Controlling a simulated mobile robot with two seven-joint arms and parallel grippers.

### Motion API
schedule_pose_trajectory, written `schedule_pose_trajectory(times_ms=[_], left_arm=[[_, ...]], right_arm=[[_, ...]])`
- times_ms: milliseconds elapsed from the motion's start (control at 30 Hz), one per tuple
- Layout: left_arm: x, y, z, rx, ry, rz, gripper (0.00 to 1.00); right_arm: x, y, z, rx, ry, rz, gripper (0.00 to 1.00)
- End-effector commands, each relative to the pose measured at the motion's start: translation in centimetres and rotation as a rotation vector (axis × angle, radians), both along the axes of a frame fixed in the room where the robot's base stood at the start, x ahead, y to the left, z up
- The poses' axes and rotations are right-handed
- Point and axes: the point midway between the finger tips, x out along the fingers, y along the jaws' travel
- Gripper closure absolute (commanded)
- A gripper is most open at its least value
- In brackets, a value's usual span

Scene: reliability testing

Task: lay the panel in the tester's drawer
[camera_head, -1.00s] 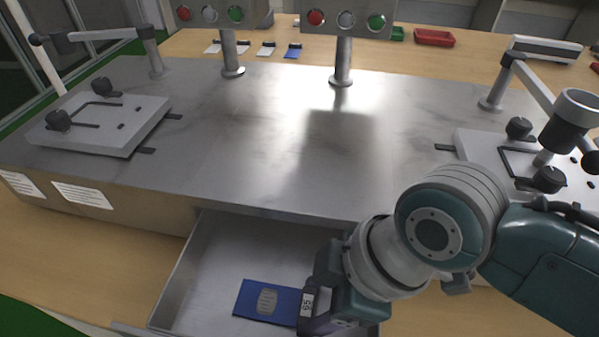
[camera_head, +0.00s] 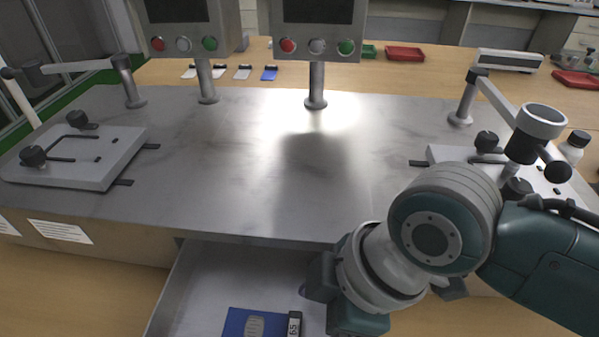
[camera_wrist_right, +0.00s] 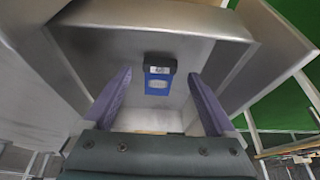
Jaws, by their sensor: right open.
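The blue panel (camera_head: 247,323) lies flat in the tester's open drawer (camera_head: 203,279). It has a grey oval patch and a dark end with a white label reading 65. In the right wrist view the panel (camera_wrist_right: 158,80) lies on the bottom of the drawer (camera_wrist_right: 110,60), seen beyond and between my purple fingers. My right gripper (camera_wrist_right: 158,100) is open and empty, with the panel apart from both fingers. In the head view my right arm reaches over the drawer's right side, and its fingers are mostly hidden behind the wrist. My left gripper is not in view.
The tester's metal top (camera_head: 230,150) stands behind the drawer. It carries two button boxes on posts, a left fixture plate (camera_head: 85,155) and a right fixture plate (camera_head: 450,153). Several small panels (camera_head: 243,72) and red trays (camera_head: 405,54) lie on the back table. The middle of the top is clear.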

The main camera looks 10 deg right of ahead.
Motion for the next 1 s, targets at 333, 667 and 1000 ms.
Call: schedule_pose_trajectory(times_ms=[333, 667, 1000], left_arm=[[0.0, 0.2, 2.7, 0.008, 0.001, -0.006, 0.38], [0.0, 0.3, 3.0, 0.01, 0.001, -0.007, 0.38], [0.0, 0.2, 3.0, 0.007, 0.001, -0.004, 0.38]], right_arm=[[-0.9, -2.8, 7.3, 0.0, -0.001, 0.001, 0.09], [-1.4, -3.3, 9.0, 0.004, 0.003, -0.009, 0.09], [-6.3, -5.9, 10.9, 0.026, 0.03, -0.63, 0.09]])
